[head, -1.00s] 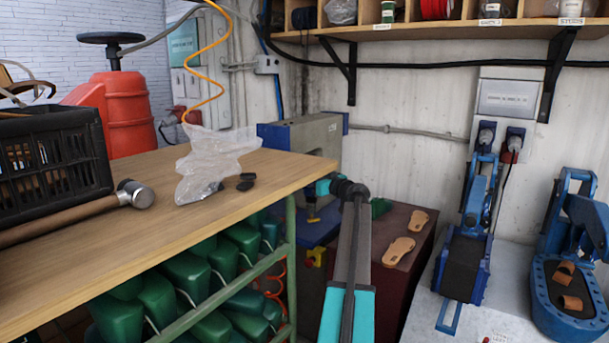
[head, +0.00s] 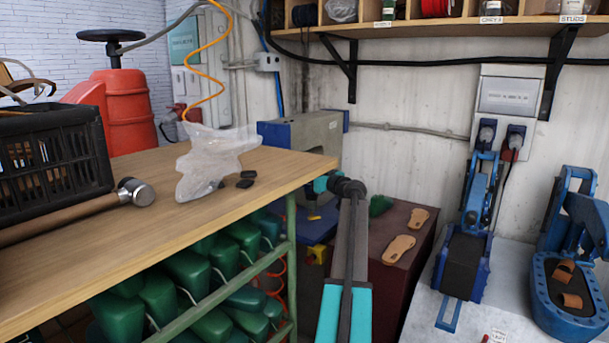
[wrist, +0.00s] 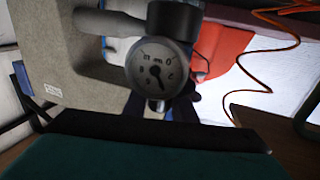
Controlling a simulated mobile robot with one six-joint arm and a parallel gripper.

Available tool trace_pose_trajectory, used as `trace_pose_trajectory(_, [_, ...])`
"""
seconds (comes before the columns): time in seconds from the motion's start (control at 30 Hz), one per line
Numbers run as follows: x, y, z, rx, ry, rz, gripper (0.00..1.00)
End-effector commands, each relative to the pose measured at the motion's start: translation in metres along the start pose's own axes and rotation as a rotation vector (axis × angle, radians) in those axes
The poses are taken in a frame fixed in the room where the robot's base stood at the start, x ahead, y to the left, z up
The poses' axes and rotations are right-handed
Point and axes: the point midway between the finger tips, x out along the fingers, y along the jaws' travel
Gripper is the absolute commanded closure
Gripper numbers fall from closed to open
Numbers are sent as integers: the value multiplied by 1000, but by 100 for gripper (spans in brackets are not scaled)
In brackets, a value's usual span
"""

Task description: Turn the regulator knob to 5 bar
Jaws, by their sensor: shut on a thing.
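In the wrist view the regulator's round gauge (wrist: 158,66) faces me, with a dark needle over a pale dial; its numbers are too blurred to read surely. A dark cylindrical regulator body (wrist: 174,22) stands above it. My gripper (wrist: 158,108) is just below the gauge, its dark fingers either side of a small silvery part. It is shut on what looks like the regulator knob, mostly hidden. In the head view my arm reaches up beside the table's right edge, and the gripper's tips and the regulator are hidden there.
A wooden table (head: 120,238) fills the left, with a black crate (head: 50,150), a hammer (head: 137,192) and a clear plastic bag (head: 205,170) on it. A grey machine (head: 310,138) stands behind my wrist. An orange coiled hose (head: 205,80) hangs above. Blue presses (head: 465,265) stand right.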

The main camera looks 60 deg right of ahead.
Motion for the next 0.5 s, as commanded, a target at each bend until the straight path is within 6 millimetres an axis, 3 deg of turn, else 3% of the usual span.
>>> trace_pose_trajectory(0.5, [0,4,4,-2,1,164,98])
